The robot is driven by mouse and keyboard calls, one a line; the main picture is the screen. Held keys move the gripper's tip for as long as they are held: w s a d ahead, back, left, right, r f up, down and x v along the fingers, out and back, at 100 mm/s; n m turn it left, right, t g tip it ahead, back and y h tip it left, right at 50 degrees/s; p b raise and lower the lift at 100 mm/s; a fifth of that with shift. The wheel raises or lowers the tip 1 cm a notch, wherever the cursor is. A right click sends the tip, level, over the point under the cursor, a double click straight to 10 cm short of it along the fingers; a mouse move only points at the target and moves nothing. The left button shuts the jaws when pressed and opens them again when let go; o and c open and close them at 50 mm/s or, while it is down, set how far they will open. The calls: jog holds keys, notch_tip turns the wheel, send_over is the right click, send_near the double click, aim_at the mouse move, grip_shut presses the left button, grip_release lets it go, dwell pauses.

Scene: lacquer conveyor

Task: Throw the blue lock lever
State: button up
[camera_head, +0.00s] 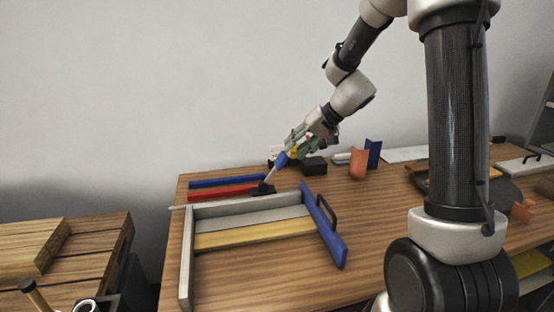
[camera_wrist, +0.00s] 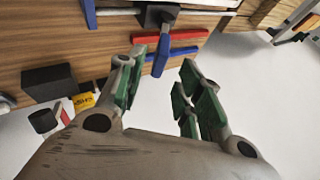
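The blue lock lever (camera_head: 281,160) has a blue grip on a thin rod that rises, tilted, from a black base (camera_head: 263,189) on the wooden table. In the wrist view the blue grip (camera_wrist: 161,57) appears between my fingertips, with the black base (camera_wrist: 157,16) beyond it. My gripper (camera_head: 291,151) is at the lever's upper end. In the wrist view my gripper (camera_wrist: 164,60) has its green-padded fingers spread apart, with gaps on both sides of the grip. I cannot tell how deep the grip sits between them.
A grey tray frame (camera_head: 187,260) with a blue handled front (camera_head: 324,225) stands before the lever. A red bar (camera_head: 222,193) and a blue bar (camera_head: 227,182) lie left of it. A black box (camera_head: 314,166) and an orange piece (camera_head: 358,164) stand to the right.

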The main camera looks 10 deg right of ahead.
aim_at(282, 160)
jog(key=x, duration=0.7)
jog(key=shift+w+a+f, duration=0.1)
jog(key=shift+a+f, duration=0.15)
grip_shut()
